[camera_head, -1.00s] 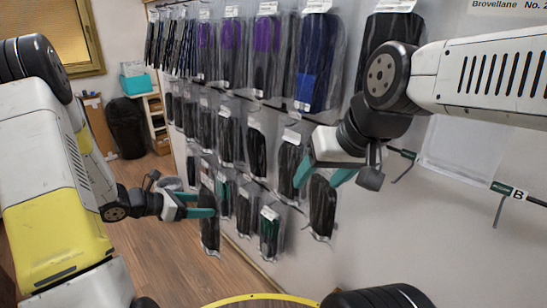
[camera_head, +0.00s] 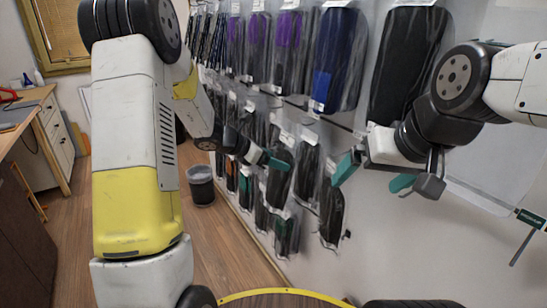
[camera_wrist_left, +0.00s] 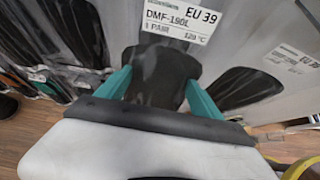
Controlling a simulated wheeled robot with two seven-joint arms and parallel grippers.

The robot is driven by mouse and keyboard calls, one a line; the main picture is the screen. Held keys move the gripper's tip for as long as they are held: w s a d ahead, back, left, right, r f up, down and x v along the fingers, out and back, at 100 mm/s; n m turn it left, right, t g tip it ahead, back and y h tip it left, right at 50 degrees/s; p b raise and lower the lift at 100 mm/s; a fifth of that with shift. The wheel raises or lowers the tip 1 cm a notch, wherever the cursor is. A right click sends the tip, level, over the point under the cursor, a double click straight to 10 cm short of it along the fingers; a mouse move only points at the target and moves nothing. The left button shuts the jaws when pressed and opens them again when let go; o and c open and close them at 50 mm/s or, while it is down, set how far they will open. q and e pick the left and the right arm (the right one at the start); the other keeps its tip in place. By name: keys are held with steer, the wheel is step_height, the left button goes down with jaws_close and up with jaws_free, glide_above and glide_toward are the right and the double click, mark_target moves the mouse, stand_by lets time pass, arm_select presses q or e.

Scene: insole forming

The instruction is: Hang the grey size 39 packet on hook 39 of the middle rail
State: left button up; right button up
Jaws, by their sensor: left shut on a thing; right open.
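My left gripper (camera_head: 268,160) is shut on a grey packet (camera_wrist_left: 160,72); the left wrist view shows its EU 39 label (camera_wrist_left: 172,22) above the teal fingers (camera_wrist_left: 158,84). In the head view the held packet (camera_head: 279,180) is close in front of the hanging packets, and I cannot tell whether it touches them or a hook. The middle rail's hooks are mostly hidden behind packets and labels. My right gripper (camera_head: 374,175) is open and empty in front of the wall, right of the packets.
Packets with purple and blue parts (camera_head: 338,60) hang in the top row, with a large black one (camera_head: 405,65) at right. A dark packet (camera_head: 332,212) hangs low, below my right gripper. A bin (camera_head: 201,186) stands on the floor.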

arm_select(q)
steer(key=shift+w+d+f, duration=0.15)
steer(key=shift+w+d, duration=0.75)
steer(key=shift+d, duration=0.35)
steer(key=shift+w+d+f, duration=0.1)
steer(key=shift+w+d, duration=0.8)
steer(key=shift+d, duration=0.3)
steer(key=shift+x, duration=0.8)
steer(key=o, duration=2)
steer(key=shift+c, duration=0.2)
